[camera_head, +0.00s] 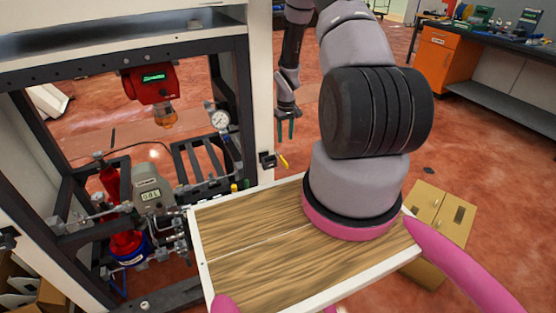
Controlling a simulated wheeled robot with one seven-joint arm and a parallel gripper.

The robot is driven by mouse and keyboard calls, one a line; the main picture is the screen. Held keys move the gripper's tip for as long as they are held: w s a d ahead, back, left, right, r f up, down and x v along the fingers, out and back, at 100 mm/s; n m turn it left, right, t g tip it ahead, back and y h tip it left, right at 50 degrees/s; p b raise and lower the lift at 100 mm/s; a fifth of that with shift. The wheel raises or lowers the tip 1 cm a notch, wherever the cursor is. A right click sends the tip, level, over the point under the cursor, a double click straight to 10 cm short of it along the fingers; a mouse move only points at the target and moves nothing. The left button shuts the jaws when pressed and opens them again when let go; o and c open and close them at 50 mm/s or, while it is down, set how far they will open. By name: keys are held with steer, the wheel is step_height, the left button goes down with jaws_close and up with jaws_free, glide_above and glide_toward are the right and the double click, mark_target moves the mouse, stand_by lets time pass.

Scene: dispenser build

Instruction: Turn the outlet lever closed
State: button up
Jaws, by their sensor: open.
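A small yellow lever (284,161) sticks out from a black fitting (267,160) on the right post of the dispenser frame. It slants down to the right; I cannot tell for sure that it is the outlet lever. My gripper (285,130) hangs with its teal fingers pointing down, a little above the lever in the picture. The fingers are apart with nothing between them. I cannot tell the gap in depth between fingers and lever. My large arm link hides part of the area to the right.
The frame holds a red device (152,82), a round gauge (219,120), a grey meter (151,191) and pipework. A wood-topped tray (255,250) lies in front. A cardboard box (440,213) stands on the floor at right. An orange cabinet (437,55) supports a bench behind.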

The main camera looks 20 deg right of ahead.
mark_target(284, 161)
step_height(284, 161, down, 12)
steer(key=shift+s+a+r, duration=0.1)
steer(key=shift+a, duration=0.05)
stand_by(0.4)
jaws_close()
stand_by(1.4)
